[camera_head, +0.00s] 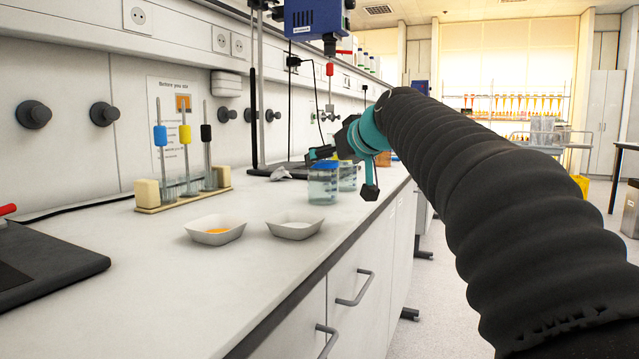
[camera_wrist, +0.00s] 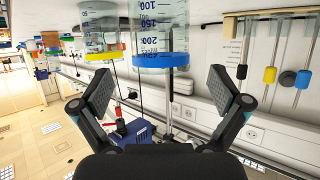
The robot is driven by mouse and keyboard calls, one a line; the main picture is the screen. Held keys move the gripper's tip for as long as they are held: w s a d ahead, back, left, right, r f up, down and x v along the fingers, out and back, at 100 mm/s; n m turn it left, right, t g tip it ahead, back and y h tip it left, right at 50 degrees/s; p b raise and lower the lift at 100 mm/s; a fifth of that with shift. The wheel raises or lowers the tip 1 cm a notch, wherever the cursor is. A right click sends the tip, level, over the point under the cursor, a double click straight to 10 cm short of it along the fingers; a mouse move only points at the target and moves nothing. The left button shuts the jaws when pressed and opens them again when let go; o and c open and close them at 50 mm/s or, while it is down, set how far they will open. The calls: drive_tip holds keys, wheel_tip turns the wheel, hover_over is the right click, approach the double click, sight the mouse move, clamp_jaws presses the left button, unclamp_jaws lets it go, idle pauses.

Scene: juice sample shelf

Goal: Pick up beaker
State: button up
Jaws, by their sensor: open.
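A clear beaker with a blue rim (camera_head: 323,186) stands on the bench in the head view. In the wrist view the same beaker (camera_wrist: 161,40) appears upside down at the top centre, with printed volume marks. A second beaker with a yellow rim (camera_wrist: 102,38) is beside it to the left; in the head view a second beaker (camera_head: 348,178) stands just behind the first. My gripper (camera_wrist: 160,90) is open and empty, its two dark pads wide apart with the blue-rimmed beaker lined up between them. In the head view my gripper (camera_head: 345,157) is partly hidden by the arm.
Two white weighing dishes (camera_head: 295,226) (camera_head: 215,230) sit on the bench nearer me. A wooden rack (camera_head: 185,200) with coloured-grip tools stands at left by the wall. A stand with a blue device (camera_head: 313,18) is behind the beakers.

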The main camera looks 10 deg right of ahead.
drive_tip(key=shift+x, duration=2.65)
drive_tip(key=c, duration=1.7)
drive_tip(key=shift+o, duration=0.2)
drive_tip(key=shift+r, duration=0.1)
drive_tip(key=shift+r, duration=0.1)
drive_tip(key=s+d+r+p, duration=0.1)
drive_tip(key=d+r+p, duration=0.2)
drive_tip(key=d+r, duration=0.7)
drive_tip(key=shift+s+d+r+p, duration=0.3)
drive_tip(key=shift+d+r+p, duration=0.1)
drive_tip(key=shift+d, duration=0.25)
drive_tip(key=shift+d, duration=0.1)
